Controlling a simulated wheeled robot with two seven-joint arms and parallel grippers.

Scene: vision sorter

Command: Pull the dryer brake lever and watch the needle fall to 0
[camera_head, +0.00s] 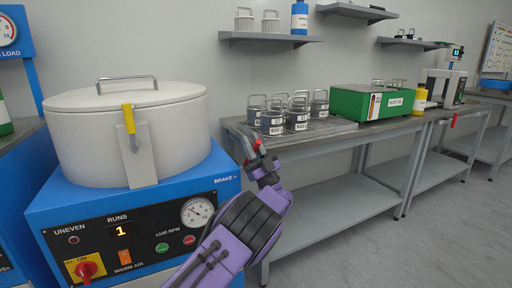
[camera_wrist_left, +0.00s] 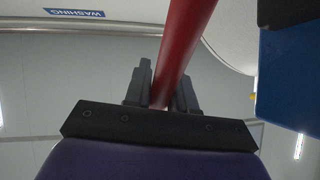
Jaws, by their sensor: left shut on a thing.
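The dryer is a blue box (camera_head: 50,215) with a white lidded drum (camera_head: 75,135) on top. Its front panel has a round dial (camera_head: 197,211) marked x100 RPM; its needle is too small to read surely. A "BRAKE" label (camera_head: 226,180) is at the box's right edge. The red brake lever (camera_wrist_left: 186,40) runs between the fingers of my left gripper (camera_wrist_left: 164,90), which is shut on it. In the head view my left gripper (camera_head: 262,168) is right of the drum and hides much of the lever. My right gripper is in neither view.
A grey bench (camera_head: 340,128) on the right holds several labelled dark buckets (camera_head: 272,122) and a green box (camera_head: 372,103). The dryer panel also has a red knob (camera_head: 87,270), and the drum front carries a yellow-handled latch (camera_head: 129,119). Floor (camera_head: 440,240) is clear at the right.

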